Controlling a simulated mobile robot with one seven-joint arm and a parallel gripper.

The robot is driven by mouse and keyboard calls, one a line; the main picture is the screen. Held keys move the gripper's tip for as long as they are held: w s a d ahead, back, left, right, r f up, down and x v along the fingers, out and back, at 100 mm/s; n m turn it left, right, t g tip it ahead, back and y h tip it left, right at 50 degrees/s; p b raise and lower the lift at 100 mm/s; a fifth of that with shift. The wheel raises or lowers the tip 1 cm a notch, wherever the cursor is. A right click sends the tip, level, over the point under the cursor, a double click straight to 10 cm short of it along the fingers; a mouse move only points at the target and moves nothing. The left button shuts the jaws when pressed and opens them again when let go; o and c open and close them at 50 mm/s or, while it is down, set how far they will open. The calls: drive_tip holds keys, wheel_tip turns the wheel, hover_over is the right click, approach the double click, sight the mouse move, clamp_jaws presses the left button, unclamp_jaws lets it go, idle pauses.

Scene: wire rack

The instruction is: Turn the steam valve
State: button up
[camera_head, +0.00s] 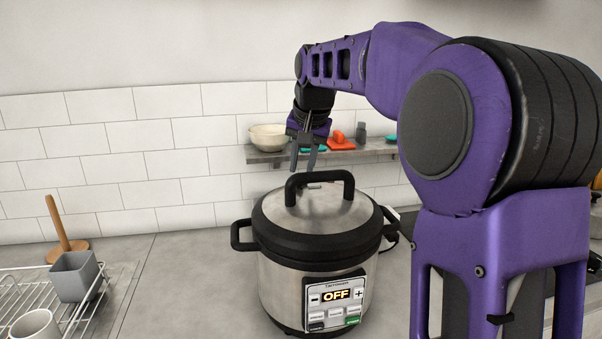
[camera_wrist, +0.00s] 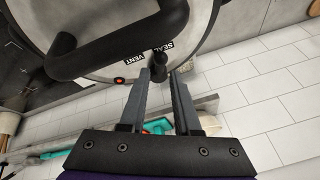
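The pressure cooker (camera_head: 274,285) stands on the counter with its lid on, and its display reads OFF. In the wrist view the steam valve (camera_wrist: 160,60) is a small black knob on the lid (camera_wrist: 205,22), by the labels SEAL and VENT, near the thick black lid handle (camera_wrist: 110,40). My gripper (camera_head: 303,169) is above the back of the lid, pointing down. In the wrist view my gripper (camera_wrist: 169,72) is open, its two fingertips apart close to the valve. The valve shows near the left fingertip; I cannot tell whether they touch. I cannot make out the valve in the head view.
A wall shelf (camera_head: 262,155) behind the cooker holds a bowl (camera_head: 269,136) and an orange item (camera_head: 341,141). The counter between rack and cooker is clear.

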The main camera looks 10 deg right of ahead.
drive_tip(key=shift+x, duration=1.4)
clamp_jaws()
